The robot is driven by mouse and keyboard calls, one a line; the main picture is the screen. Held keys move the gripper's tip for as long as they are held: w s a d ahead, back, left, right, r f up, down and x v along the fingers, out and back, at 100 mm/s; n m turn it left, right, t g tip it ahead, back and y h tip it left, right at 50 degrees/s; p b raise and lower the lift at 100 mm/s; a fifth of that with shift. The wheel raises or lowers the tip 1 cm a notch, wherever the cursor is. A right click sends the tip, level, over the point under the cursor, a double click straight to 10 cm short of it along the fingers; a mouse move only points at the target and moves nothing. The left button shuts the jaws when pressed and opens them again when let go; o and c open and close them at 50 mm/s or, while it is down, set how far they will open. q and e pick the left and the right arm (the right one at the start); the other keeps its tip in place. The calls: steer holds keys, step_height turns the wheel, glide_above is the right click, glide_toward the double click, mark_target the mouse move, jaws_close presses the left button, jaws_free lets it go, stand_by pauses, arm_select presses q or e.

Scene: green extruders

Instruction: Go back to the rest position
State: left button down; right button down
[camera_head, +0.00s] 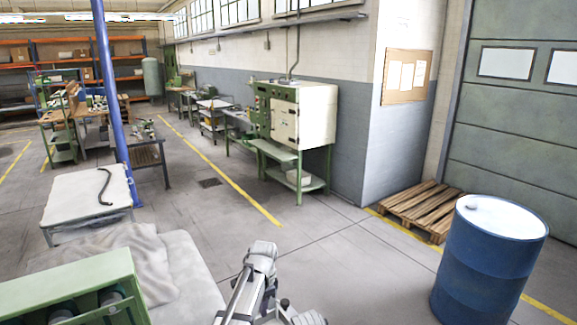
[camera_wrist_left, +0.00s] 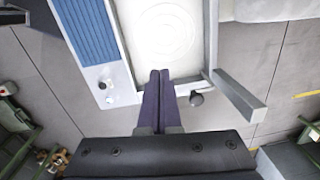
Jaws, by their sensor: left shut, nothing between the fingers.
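My left gripper (camera_wrist_left: 160,74) shows in the left wrist view with its two dark fingers pressed together and nothing between them. I do not make out my right gripper in either view.
A green machine (camera_head: 75,280) is at the lower left by the table. A blue drum (camera_head: 488,265) stands at the right, near a wooden pallet (camera_head: 420,208). A blue post (camera_head: 112,100) rises at the left. Open floor lies ahead of my left arm.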

arm_select(q)
steer(key=s+a+n, duration=0.4)
steer(key=s+n, duration=0.2)
steer(key=s, duration=0.3)
steer(key=s+a+n, duration=0.5)
steer(key=s+n, duration=0.1)
steer(key=s, duration=0.4)
steer(key=s+d+f+m+b, duration=0.1)
steer(key=s+d+f+b, duration=0.1)
steer(key=d, duration=0.3)
steer(key=s+d+f+m+b, duration=0.2)
steer(key=s+d+f+b, duration=0.1)
steer(key=d, duration=0.3)
steer(key=shift+s+f+m+g+y+b, duration=0.3)
steer(key=shift+s+f+b, duration=0.05)
steer(key=shift+f+b, duration=0.55)
